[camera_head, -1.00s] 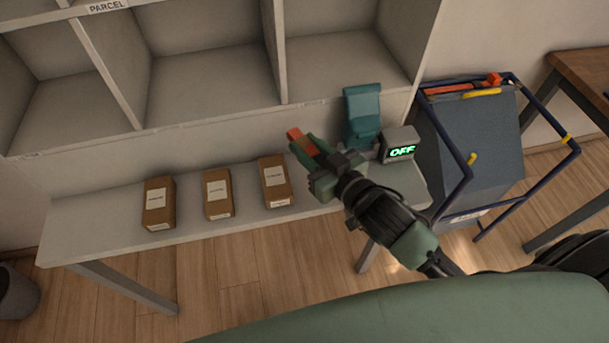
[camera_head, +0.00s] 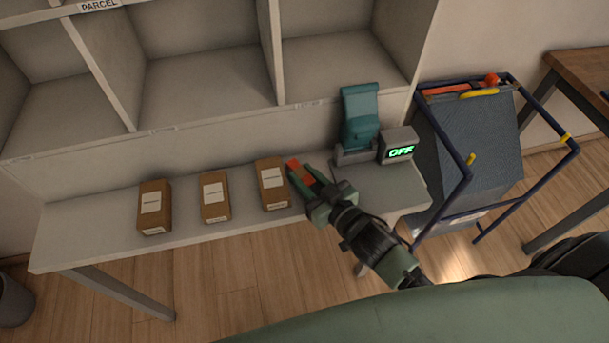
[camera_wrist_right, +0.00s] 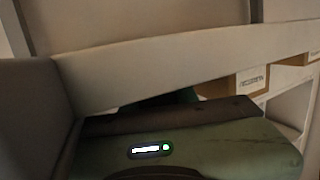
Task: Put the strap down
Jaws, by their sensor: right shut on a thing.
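My right gripper (camera_head: 306,181) is shut on a short orange-red piece, which I take to be the strap (camera_head: 297,170). It holds the strap over the light grey table, just right of the rightmost brown box. Whether the strap touches the table or hangs just above it, I cannot tell. Only a small part of the strap shows; the fingers hide the rest. The right wrist view shows my green gripper housing close up, and I cannot make out the strap there. My left gripper is not in view.
Three brown labelled boxes (camera_head: 214,197) stand on the grey table (camera_head: 110,238). A teal device (camera_head: 359,118) and a small display reading OFF (camera_head: 399,148) stand at its right end. Open shelves (camera_head: 205,80) rise behind. A blue-framed cart (camera_head: 470,140) is to the right.

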